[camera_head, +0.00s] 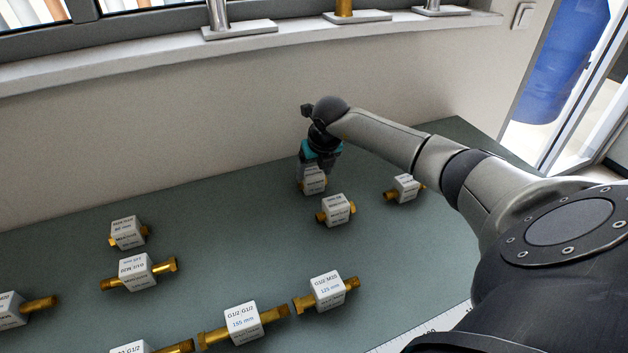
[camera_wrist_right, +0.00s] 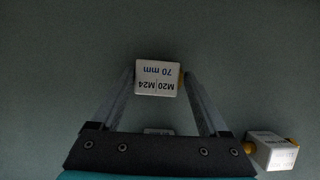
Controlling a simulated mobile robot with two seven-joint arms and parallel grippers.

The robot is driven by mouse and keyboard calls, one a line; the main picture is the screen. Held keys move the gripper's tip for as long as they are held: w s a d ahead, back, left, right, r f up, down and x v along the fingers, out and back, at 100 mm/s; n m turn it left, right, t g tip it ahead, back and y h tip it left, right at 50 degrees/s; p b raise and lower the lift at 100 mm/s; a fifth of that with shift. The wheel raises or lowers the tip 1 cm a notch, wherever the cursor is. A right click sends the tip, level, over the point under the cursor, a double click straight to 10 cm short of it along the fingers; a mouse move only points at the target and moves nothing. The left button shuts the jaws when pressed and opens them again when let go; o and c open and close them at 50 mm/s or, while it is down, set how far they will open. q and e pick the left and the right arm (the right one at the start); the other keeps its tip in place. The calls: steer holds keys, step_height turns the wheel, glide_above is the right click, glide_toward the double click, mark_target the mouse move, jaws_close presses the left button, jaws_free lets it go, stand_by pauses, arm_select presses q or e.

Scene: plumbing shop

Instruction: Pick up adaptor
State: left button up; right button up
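The adaptor is a brass fitting with a white label cube, standing near the wall in the camera_head view (camera_head: 314,186). In the right wrist view its cube (camera_wrist_right: 157,79) reads "M20 M24 70 mm", with a bit of brass at its right side. My right gripper (camera_head: 319,174) points down over it. In the wrist view the two fingers (camera_wrist_right: 159,82) stand apart, one on each side of the cube, with their tips very close to it. Whether they press on it cannot be told. My left gripper is not in view.
Close by are an adaptor in front (camera_head: 336,210) and one to the right (camera_head: 405,188); more lie at front (camera_head: 328,290), (camera_head: 243,323) and left (camera_head: 133,272), (camera_head: 127,233). The wall (camera_head: 200,130) rises just behind. The green table (camera_head: 230,225) is bare between left and right groups.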

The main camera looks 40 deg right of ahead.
steer(key=c, duration=0.9)
steer(key=shift+r, duration=0.15)
